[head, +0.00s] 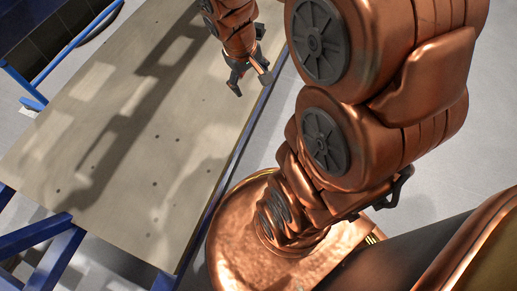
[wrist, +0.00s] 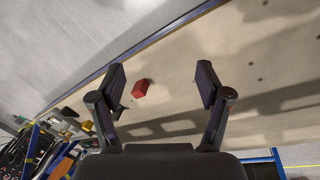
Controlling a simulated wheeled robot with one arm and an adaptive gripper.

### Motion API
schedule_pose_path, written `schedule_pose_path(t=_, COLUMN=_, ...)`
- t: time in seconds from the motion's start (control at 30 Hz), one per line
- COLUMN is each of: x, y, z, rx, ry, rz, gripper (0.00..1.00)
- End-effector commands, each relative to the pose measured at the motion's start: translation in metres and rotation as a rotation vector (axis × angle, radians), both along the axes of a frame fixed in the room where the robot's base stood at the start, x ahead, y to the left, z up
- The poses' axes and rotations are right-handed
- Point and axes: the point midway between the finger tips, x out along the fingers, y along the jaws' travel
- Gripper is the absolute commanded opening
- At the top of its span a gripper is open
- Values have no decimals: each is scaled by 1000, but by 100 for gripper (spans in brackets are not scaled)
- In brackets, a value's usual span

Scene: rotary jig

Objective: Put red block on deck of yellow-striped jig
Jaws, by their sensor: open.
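The red block (wrist: 140,89) lies on the tan tabletop in the wrist view. It shows between the two fingers of my gripper (wrist: 162,76), closer to the left finger, with a gap on both sides. My gripper is open and empty. In the head view my gripper (head: 250,77) hangs over the table near its right edge; I cannot make out the red block there. I cannot make out the yellow-striped jig in either view.
The long table (head: 70,130) has a blue frame (head: 35,237) and several small dark holes in its top. Much of the visible top is clear, with arm shadows across it. A cluttered pile of dark and coloured items (wrist: 75,125) shows at the wrist view's lower left.

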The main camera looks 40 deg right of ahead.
Motion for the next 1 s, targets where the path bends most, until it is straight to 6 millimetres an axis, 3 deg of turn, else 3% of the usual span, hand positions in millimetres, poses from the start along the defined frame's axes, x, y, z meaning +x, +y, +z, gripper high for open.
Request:
schedule_pose_path(t=0.3, x=-116, y=80, z=16, rx=135, ry=225, rz=2, gripper=77)
schedule_pose_path(t=0.5, x=-167, y=111, z=23, rx=199, ry=326, rz=17, gripper=77)
schedule_pose_path(t=0.67, x=-183, y=119, z=26, rx=219, ry=360, rz=21, gripper=77)
schedule_pose_path(t=1.0, x=-184, y=120, z=28, rx=220, ry=361, rz=20, gripper=77)
